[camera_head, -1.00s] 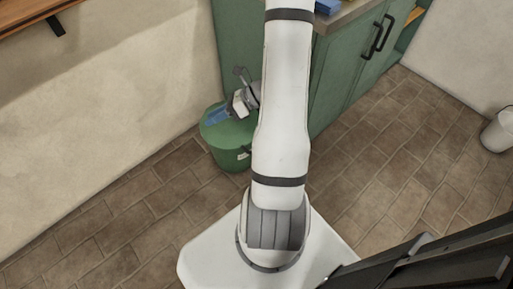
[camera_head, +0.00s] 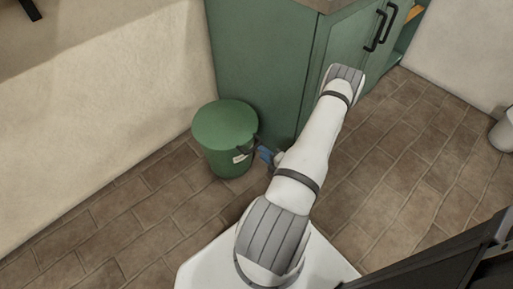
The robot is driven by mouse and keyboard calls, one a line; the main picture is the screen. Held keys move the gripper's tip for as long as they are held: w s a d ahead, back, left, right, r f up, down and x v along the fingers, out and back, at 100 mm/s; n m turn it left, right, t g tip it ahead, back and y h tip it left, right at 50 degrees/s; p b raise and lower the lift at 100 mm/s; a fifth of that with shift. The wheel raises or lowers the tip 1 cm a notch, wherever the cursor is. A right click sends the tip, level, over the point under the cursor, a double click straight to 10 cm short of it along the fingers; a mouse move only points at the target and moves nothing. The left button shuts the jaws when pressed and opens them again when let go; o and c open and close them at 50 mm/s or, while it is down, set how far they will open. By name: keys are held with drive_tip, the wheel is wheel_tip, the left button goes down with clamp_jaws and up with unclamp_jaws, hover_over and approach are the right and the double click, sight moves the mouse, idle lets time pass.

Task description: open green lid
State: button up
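The green bin (camera_head: 226,158) stands upright on the floor in the corner between the wall and the green cabinet. Its round green lid (camera_head: 224,122) is on top and looks closed. My gripper (camera_head: 263,156) is at the right side of the bin, low beside it and near its rim, largely hidden by my arm. Only a small blue and dark part of it shows. I cannot tell whether it touches the bin, or whether its fingers are open or shut. A small white label (camera_head: 240,157) is on the bin's front.
The green cabinet (camera_head: 262,75) with black handles rises just behind and right of the bin. The beige wall (camera_head: 110,110) is to its left. A whitish container (camera_head: 503,132) stands at the far right. The tiled floor (camera_head: 130,215) in front of the bin is clear.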

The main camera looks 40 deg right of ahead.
sight(254, 147)
drive_tip(key=b+x, duration=0.1)
drive_tip(key=x, duration=0.5)
drive_tip(key=shift+s, duration=0.1)
clamp_jaws()
idle(0.3)
